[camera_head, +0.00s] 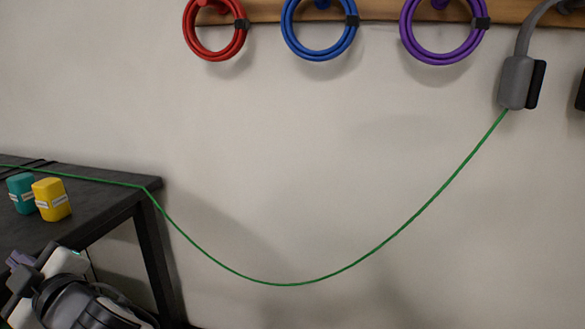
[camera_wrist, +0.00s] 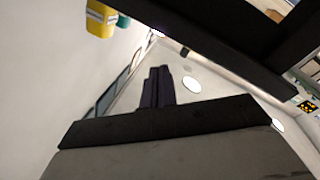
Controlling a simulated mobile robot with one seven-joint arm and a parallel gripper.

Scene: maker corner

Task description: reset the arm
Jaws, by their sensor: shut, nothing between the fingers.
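My gripper (camera_wrist: 158,72) shows in the wrist view with its two dark fingers together and nothing between them. In the head view my gripper (camera_head: 18,259) is at the lower left, beside and below the front edge of the dark table (camera_head: 105,188). The gripper is apart from everything I can see around it. Part of my arm is cut off by the bottom of the head view.
A yellow container (camera_head: 51,199) and a teal container (camera_head: 21,194) stand on the table near my gripper. A green line (camera_head: 285,284) hangs from the table to a grey holder (camera_head: 516,82). Red (camera_head: 215,58), blue (camera_head: 320,57) and purple (camera_head: 443,60) coils hang on the wall.

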